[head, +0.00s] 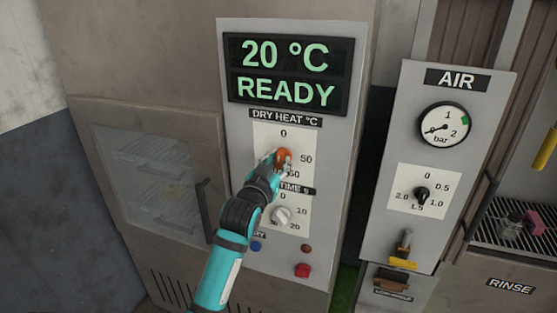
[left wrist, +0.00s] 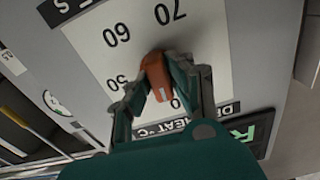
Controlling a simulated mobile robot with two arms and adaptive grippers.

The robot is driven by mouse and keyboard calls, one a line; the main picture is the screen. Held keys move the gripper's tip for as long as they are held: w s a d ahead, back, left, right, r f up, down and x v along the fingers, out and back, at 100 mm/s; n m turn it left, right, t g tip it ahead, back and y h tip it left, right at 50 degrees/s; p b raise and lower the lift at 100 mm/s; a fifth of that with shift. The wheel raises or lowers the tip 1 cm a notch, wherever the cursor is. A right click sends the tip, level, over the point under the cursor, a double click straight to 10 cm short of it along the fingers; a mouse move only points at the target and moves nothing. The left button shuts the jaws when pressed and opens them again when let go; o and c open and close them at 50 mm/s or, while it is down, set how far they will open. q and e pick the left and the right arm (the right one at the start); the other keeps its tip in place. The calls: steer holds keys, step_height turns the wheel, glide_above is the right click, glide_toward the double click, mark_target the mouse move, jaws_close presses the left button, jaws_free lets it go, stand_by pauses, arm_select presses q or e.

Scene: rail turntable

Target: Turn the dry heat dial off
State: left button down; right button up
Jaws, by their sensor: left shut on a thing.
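The dry heat dial is an orange-red knob (head: 283,154) on a white scale plate below the "DRY HEAT °C" label. The plate reads 0 at the top, with 50 and 60 to the right. My left gripper (head: 277,163) is at the knob and hides part of it and of the plate. In the left wrist view, my left gripper's fingers (left wrist: 160,88) are shut on the orange-red knob (left wrist: 157,68), one on each side. A white mark on the knob's lower end points towards the 0, which a finger partly hides. My right gripper is in neither view.
The display (head: 288,75) reads 20 °C and READY. A time dial (head: 282,216) sits just below, with a red button (head: 302,270) and small lamps under it. The AIR panel (head: 427,165) stands to the right, the oven door (head: 150,170) to the left.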

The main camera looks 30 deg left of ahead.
arm_select(q)
steer(key=shift+f+n, duration=0.15)
steer(key=shift+n, duration=0.35)
steer(key=c, duration=1.2)
jaws_free()
steer(key=shift+s, duration=0.15)
steer(key=v, duration=1.1)
steer(key=shift+s+d, duration=0.25)
steer(key=shift+s, duration=0.1)
